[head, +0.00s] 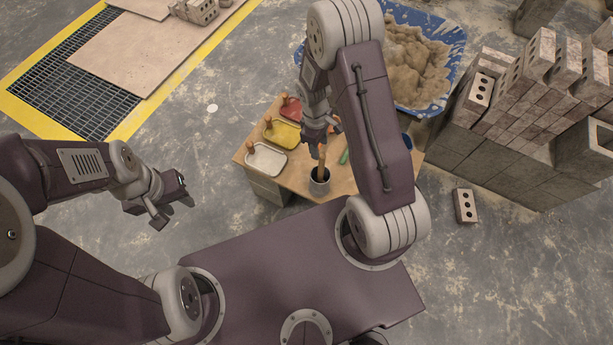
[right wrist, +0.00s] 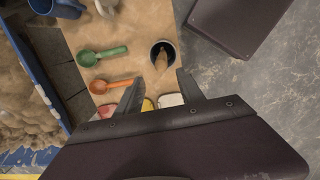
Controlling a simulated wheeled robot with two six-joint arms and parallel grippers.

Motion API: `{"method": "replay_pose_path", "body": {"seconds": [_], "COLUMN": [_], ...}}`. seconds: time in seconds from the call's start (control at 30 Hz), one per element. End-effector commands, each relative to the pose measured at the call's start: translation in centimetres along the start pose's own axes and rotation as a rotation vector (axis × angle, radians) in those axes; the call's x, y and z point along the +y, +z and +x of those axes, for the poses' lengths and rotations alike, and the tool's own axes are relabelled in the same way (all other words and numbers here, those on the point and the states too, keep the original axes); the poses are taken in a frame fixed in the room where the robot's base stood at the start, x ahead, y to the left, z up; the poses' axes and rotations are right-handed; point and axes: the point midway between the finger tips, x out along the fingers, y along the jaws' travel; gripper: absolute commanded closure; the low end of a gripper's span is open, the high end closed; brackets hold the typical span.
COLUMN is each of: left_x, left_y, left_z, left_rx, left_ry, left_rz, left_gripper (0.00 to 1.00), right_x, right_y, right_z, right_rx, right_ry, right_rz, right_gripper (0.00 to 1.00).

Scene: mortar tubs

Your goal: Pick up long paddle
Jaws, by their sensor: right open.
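A paddle with a wooden shaft (head: 321,156) stands in a grey round pot (head: 319,187) at the near edge of a wooden worktop. In the right wrist view, the paddle's wooden end (right wrist: 161,62) shows inside the dark mouth of the pot (right wrist: 173,47). My right gripper (right wrist: 160,88) is open and empty, above the worktop and beside the pot; in the head view its fingers are partly hidden. I cannot tell how far above the paddle it is. My left gripper (head: 172,200) is open and empty, out to the left over the floor.
The worktop (head: 290,185) holds red (head: 291,108), yellow (head: 281,132) and white (head: 267,158) tubs, a green scoop (right wrist: 100,55), an orange scoop (right wrist: 108,85) and a blue mug (right wrist: 58,8). A blue tray of mortar (head: 455,75) lies behind; brick stacks stand right.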

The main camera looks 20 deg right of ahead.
Motion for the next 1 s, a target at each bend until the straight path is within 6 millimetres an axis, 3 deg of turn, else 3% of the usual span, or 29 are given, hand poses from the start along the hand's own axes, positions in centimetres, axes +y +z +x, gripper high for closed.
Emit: {"method": "replay_pose_path", "body": {"seconds": [0.07,0.27,0.47,0.63,0.83,1.0], "left_x": [0.0,0.0,0.0,0.0,-0.1,-0.1], "left_y": [0.0,0.0,0.1,0.1,0.3,0.3], "left_z": [0.5,0.6,1.4,1.6,2.7,2.8], "left_rx": [0.001,0.001,0.001,0.001,0.0,0.0], "left_ry": [0.0,0.0,0.0,0.0,0.0,0.0], "left_rz": [0.0,0.0,0.0,0.0,0.0,0.0], "left_gripper": [0.64,0.64,0.64,0.64,0.64,0.64], "right_x": [-0.6,-0.6,-0.7,-0.7,-0.7,-0.7], "right_y": [0.6,0.8,0.8,0.8,0.8,0.8], "right_z": [1.5,2.0,5.1,6.1,9.8,10.7], "right_rx": [-0.021,-0.024,-0.026,-0.024,-0.025,-0.023], "right_ry": [-0.021,-0.024,-0.025,-0.024,-0.024,-0.022], "right_rz": [0.003,0.006,0.007,0.007,0.007,0.008], "right_gripper": [0.55,0.55,0.55,0.55,0.55,0.55]}}
